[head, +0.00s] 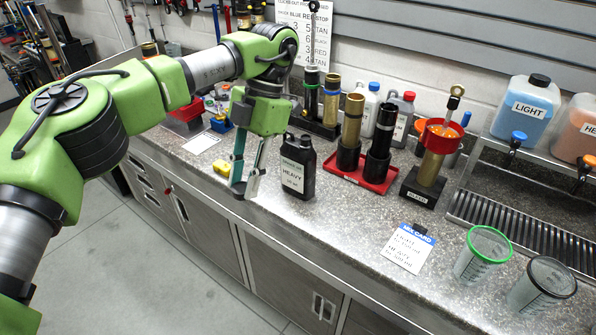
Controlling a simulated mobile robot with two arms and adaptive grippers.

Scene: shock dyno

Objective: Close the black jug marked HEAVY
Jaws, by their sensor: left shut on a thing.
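The black jug marked HEAVY (298,168) stands upright on the speckled counter, left of the red tray. Its label faces the front; whether its mouth is covered is too small to tell. My left gripper (246,188) hangs pointing down, just left of the jug and apart from it, near the counter's front edge. Its fingers are shut on a small dark cap-like thing, mostly hidden between the fingertips. My right gripper is not in view.
A red tray (340,171) with dark and gold cylinders stands right of the jug. Beyond are a shock absorber on a black block (424,190), a MIX CARD (408,248), two clear cups (482,258) and the LIGHT tank (527,108). The counter's front middle is clear.

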